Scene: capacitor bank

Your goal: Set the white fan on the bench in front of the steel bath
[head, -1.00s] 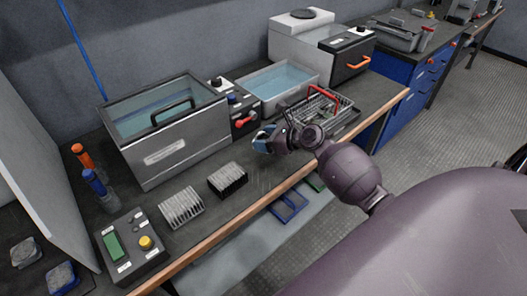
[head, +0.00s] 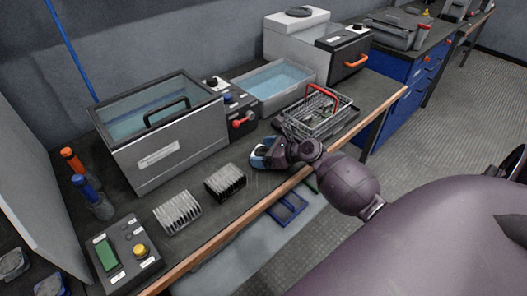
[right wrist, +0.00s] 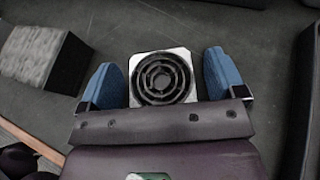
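The white fan (right wrist: 162,78) is a small square white frame with a round black grille. In the right wrist view it lies between the two blue fingertips of my right gripper (right wrist: 164,82). The left finger is close to the fan's edge, and a narrow gap shows at the right finger, so the gripper looks open around it. In the head view my right gripper (head: 262,156) is low over the bench and mostly hides the fan. The steel bath (head: 172,158), with a black-handled lid, stands to its left. My left gripper is out of view.
Two finned metal blocks (head: 177,212) (head: 226,183) stand in front of the steel bath. A control box (head: 122,256) is at the bench's near left. A wire basket (head: 316,112) and a water tray (head: 275,84) are right of the bath. Bare bench (head: 200,238) shows along the front edge.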

